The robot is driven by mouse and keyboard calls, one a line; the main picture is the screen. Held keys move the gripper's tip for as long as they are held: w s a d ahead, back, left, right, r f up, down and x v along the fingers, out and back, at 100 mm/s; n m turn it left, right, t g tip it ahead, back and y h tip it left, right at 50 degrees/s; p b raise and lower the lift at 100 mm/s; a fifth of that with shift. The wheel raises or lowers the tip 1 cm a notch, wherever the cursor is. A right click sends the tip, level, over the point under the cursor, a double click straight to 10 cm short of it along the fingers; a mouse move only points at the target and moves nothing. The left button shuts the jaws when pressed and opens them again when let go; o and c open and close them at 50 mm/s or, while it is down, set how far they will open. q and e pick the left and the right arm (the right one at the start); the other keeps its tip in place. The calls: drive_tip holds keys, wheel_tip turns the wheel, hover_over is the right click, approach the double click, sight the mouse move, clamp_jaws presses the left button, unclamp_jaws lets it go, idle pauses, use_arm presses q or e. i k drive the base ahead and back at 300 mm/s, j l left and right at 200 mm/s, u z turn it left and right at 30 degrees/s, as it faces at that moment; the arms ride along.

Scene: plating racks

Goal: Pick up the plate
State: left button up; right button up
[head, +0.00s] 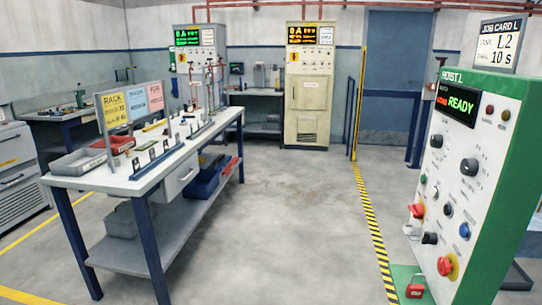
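Neither of my grippers shows in the head view. No item is clearly recognisable as the plate. On the white workbench (172,164) at the left, several small dark upright pieces (152,154) stand in a row near the front edge. They are too small to tell whether one is the plate. Other small parts lie farther back along the bench.
A green-edged hoist panel (470,180) reading READY stands close at the right. The floor between (290,220) is clear.

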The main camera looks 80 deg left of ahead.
sight(137, 166)
drive_tip(key=u, duration=3.7)
